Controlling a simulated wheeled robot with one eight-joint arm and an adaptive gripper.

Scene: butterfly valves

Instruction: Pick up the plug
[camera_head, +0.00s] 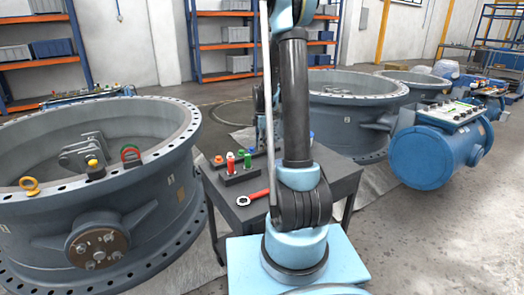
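Several small coloured pieces stand on the dark table, among them a red and white piece (230,162), a green piece (247,160) and an orange-topped piece (218,160). I cannot tell which of these, if any, is the plug. My arm rises in front of the table and leaves the top of the picture. A dark part, perhaps my wrist or gripper, shows partly behind it over the table. The fingertips cannot be made out.
The dark table (225,203) also holds a red ring-ended tool (252,198). More valves and a blue actuator (425,158) stand right. Shelves line the back.

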